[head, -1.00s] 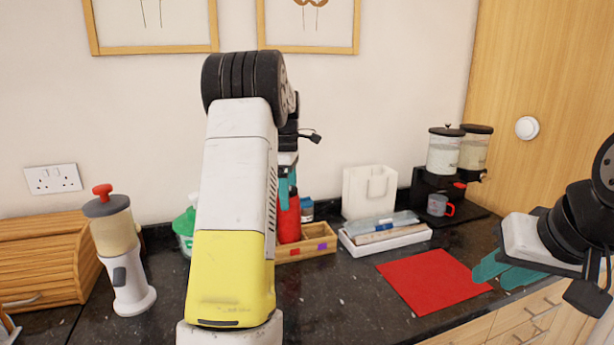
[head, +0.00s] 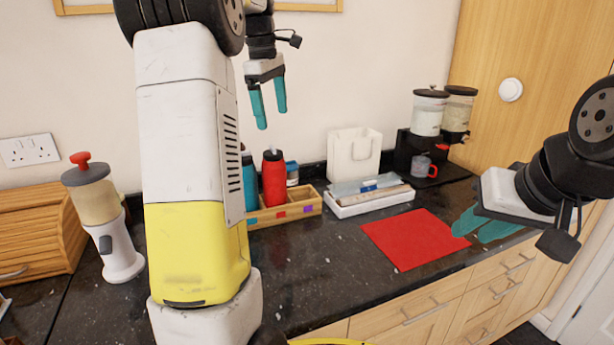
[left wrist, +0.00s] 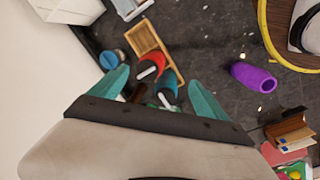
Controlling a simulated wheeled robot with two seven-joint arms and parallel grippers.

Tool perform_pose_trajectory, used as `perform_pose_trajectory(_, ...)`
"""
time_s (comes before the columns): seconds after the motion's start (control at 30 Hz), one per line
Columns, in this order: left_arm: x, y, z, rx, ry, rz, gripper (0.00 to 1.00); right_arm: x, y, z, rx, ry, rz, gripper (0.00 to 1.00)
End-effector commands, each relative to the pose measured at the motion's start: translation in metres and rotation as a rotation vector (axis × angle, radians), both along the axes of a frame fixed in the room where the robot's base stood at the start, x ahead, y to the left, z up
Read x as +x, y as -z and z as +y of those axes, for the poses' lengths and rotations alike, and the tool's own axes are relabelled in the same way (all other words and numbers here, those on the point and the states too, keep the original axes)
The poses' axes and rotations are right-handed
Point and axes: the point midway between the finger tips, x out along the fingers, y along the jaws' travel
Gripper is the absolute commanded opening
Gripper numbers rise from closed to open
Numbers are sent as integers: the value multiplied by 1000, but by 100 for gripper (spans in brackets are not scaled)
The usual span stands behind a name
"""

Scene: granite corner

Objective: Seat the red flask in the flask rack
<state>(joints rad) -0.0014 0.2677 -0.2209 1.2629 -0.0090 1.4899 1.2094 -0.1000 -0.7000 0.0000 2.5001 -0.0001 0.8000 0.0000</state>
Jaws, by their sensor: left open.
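The red flask (head: 274,180) stands upright in the wooden flask rack (head: 313,208), behind the red mark on its front. A teal flask (head: 250,185) stands to its left, partly hidden by my left arm. My left gripper (head: 271,118) is open and empty above the red flask, clear of it. In the left wrist view the red flask (left wrist: 150,67) and teal flask (left wrist: 167,90) show between my spread fingers, and an empty compartment of the rack (left wrist: 157,35) is visible. My right gripper (head: 480,230) is over the counter's right side; its finger gap is unclear.
A purple flask (left wrist: 253,78) lies on the counter in the left wrist view. A white tray (head: 370,202), white bag-like holder (head: 352,155) and dispenser stand (head: 402,150) are right of the rack. A red mat (head: 412,238) lies in front. A blender-like dispenser (head: 104,220) stands left.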

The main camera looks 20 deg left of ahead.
Motion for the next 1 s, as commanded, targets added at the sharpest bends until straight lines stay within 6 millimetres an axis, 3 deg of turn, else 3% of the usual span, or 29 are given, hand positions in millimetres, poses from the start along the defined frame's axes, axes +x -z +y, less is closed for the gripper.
perform_pose_trajectory(0.03,-18,-6,-10,-5,85,-37,86,0,0,0,0,0,0,30)
perform_pose_trajectory(0.27,-90,-6,-54,34,506,-213,86,0,0,0,0,0,0,30)
perform_pose_trajectory(0.47,-159,14,-93,126,869,-362,86,0,0,0,0,0,0,30)
perform_pose_trajectory(0.6,-204,40,-117,219,1104,-452,86,0,0,0,0,0,0,30)
perform_pose_trajectory(0.8,-246,74,-136,334,1328,-527,86,0,0,0,0,0,0,30)
perform_pose_trajectory(1.0,-258,86,-141,374,1399,-545,86,0,0,0,0,0,0,30)
